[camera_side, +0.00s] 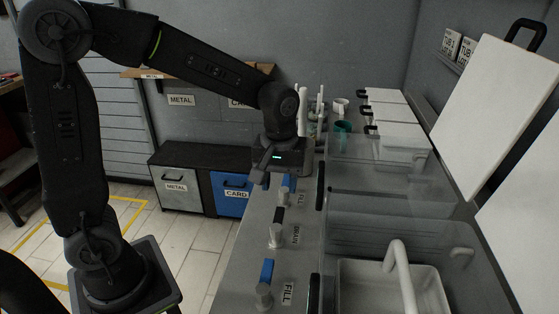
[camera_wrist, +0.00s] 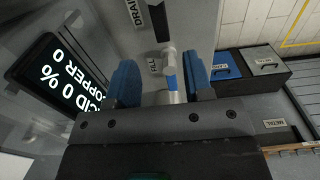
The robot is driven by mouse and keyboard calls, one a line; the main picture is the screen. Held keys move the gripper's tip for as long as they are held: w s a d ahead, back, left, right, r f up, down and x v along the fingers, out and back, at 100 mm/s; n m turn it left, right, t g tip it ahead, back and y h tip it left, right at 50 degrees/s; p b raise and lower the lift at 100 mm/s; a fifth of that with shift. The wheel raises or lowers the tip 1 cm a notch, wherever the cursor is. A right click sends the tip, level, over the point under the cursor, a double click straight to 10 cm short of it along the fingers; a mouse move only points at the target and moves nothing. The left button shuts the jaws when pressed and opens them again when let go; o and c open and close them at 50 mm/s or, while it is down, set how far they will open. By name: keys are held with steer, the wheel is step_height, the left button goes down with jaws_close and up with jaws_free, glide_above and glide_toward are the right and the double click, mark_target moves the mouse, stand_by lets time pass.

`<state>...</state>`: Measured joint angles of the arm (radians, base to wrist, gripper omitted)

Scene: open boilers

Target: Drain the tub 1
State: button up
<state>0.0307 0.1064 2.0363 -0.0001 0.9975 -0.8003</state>
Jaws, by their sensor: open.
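My gripper (camera_side: 275,181) is over the far end of the grey counter in the side view, pointing down. In the wrist view its two blue fingers (camera_wrist: 162,85) are apart, with a blue-handled fill valve (camera_wrist: 171,75) in the gap; I cannot tell whether they touch it. A drain valve (camera_side: 277,235) with a black handle stands nearer the side camera, beside its DRAIN label (camera_side: 295,235). The black handle (camera_wrist: 158,20) also shows in the wrist view. The far tub (camera_side: 385,185) and near tub (camera_side: 345,240) are clear-walled. I cannot tell which is tub 1.
Another blue-handled fill valve (camera_side: 265,292) stands at the front. A white basket (camera_side: 347,290) sits in the near tub. A raised white lid (camera_side: 495,115) leans at the right. A teal cup (camera_side: 341,138) stands behind the tubs. A display (camera_wrist: 62,85) shows acid 0 %.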

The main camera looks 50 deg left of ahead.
steer(key=shift+r, duration=2.8)
steer(key=s+a+r+m+t, duration=0.1)
steer(key=s+m+t, duration=0.4)
steer(key=s, duration=0.9)
steer(key=r+m, duration=0.1)
steer(key=m, duration=0.2)
steer(key=shift+m+t, duration=0.3)
steer(key=shift+m, duration=0.1)
